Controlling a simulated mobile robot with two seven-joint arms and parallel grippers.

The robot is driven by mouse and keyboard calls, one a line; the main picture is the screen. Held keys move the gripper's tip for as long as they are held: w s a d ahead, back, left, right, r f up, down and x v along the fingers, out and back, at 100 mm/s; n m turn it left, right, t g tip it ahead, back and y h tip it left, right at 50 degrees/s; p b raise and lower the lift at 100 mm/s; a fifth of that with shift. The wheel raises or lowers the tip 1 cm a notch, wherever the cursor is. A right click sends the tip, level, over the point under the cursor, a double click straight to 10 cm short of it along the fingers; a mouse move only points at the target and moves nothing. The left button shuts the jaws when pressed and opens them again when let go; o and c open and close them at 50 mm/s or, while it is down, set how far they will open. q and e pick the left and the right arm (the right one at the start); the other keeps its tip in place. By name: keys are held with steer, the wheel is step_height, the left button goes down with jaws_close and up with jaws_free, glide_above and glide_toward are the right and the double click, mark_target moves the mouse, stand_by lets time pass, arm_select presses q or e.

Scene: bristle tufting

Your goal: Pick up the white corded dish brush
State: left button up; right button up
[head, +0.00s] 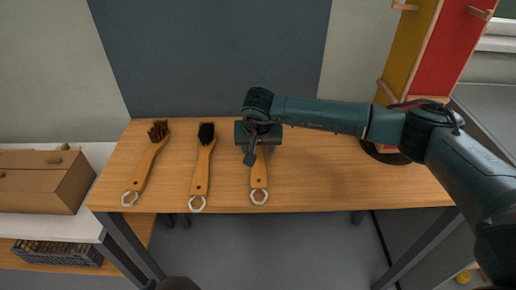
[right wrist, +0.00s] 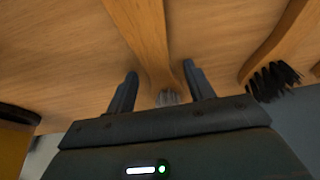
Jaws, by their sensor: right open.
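The white corded dish brush (head: 259,178) lies on the wooden table, with its wooden handle toward the front edge and a white cord loop at its end. My right gripper (head: 254,153) is over its head end and hides the bristles in the head view. In the right wrist view, my right gripper (right wrist: 160,88) is open, with one finger on each side of the brush's neck (right wrist: 148,35). Pale bristles show between the fingers. I cannot tell whether the fingers touch the brush. My left gripper is out of view.
A black-bristled brush (head: 202,165) lies left of it, also in the right wrist view (right wrist: 272,78). A brown-bristled brush (head: 147,163) lies farther left. A cardboard box (head: 40,182) sits on a side shelf. A yellow-and-red panel (head: 435,45) stands back right.

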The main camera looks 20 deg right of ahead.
mark_target(258, 151)
steer(key=shift+c, duration=0.2)
steer(key=c, duration=1.1)
steer(key=shift+o, duration=0.2)
steer(key=shift+r, duration=0.15)
step_height(258, 151, up, 10)
